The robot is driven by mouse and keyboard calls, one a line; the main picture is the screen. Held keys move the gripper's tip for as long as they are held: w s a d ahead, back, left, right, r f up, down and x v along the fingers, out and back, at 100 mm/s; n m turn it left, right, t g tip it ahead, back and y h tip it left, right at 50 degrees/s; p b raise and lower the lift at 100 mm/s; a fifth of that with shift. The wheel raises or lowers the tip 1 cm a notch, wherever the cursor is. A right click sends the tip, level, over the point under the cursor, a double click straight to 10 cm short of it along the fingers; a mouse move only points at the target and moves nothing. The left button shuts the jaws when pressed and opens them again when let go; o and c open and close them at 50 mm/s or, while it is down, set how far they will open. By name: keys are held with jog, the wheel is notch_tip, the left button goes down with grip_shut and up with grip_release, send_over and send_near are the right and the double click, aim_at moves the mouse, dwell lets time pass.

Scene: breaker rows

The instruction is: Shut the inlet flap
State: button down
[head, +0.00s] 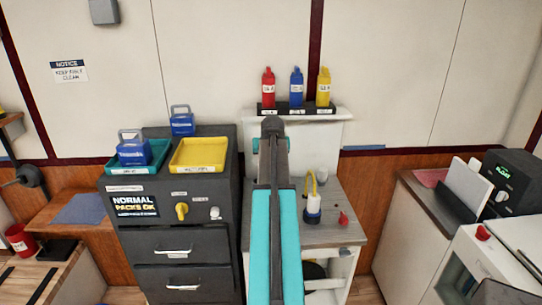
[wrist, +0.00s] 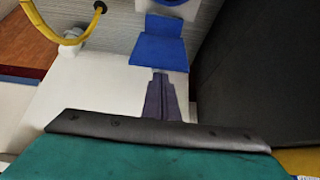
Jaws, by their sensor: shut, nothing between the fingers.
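A blue hinged panel (wrist: 158,50), which looks like the inlet flap, shows at the upper middle of the wrist view. It has a bend across it and stands out from the pale surface; I cannot tell its exact angle. My gripper (wrist: 160,76) is shut and empty, its dark fingertips just below the panel's lower edge in the picture. I cannot tell whether they touch it. In the head view my arm covers the middle, and neither the gripper nor the flap can be made out there.
A white-and-blue container (head: 313,205) with a yellow hose (wrist: 70,28) stands on the grey counter (head: 335,235). A dark cabinet (head: 225,205) is at left, bearing a yellow tray (head: 199,167) and a teal tray (head: 112,170). Red, blue and yellow bottles (head: 297,87) stand on the back ledge.

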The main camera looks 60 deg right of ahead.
jog(key=shift+x, duration=0.8)
jog(key=shift+w, duration=0.1)
jog(key=shift+a, duration=0.15)
